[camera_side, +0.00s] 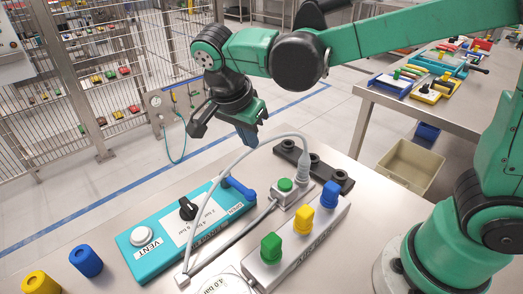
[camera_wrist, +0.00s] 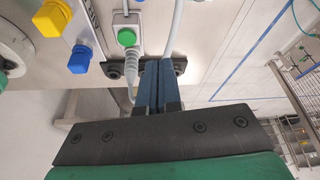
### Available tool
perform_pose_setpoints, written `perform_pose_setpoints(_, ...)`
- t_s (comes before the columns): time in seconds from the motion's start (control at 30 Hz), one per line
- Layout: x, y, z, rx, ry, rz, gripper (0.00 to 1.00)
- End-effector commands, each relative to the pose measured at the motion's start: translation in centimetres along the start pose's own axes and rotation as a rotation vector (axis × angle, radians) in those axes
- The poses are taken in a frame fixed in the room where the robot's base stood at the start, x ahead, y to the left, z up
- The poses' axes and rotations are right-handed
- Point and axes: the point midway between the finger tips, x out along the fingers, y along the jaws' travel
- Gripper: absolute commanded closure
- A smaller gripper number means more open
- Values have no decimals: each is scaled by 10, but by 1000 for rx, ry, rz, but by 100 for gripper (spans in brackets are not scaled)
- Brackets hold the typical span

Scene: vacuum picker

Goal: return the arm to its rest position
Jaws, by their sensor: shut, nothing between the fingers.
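My gripper (camera_side: 246,134) hangs from my green arm above the far side of the steel bench, clear of the things below it. In the wrist view its two blue fingers (camera_wrist: 158,72) lie side by side, shut and empty. Their tips overlap the view of a black bar bracket (camera_wrist: 143,72), which also shows on the bench in the side view (camera_side: 333,178).
Below stand a teal VENT panel (camera_side: 130,246) with a black knob (camera_side: 188,208), a green-button box (camera_side: 285,185), and a grey block (camera_side: 322,232) with green, yellow and blue knobs. A grey hose (camera_side: 240,158) arches near my gripper. A mesh fence (camera_side: 120,60) stands behind.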

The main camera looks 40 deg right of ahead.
Motion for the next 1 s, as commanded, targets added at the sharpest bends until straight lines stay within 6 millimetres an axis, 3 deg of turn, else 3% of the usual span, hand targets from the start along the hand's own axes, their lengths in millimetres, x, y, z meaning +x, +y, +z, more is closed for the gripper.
perform_pose_setpoints(0.17, -9, 0, 0, 0, 0, 1, 100)
perform_pose_setpoints(0.57, -9, 3, -4, -38, -13, -13, 100)
perform_pose_setpoints(0.67, -8, 11, -13, -165, -49, -65, 100)
perform_pose_setpoints(0.8, -4, 32, -30, -469, -89, -224, 100)
perform_pose_setpoints(1.0, 7, 58, -46, -900, 16, -486, 100)
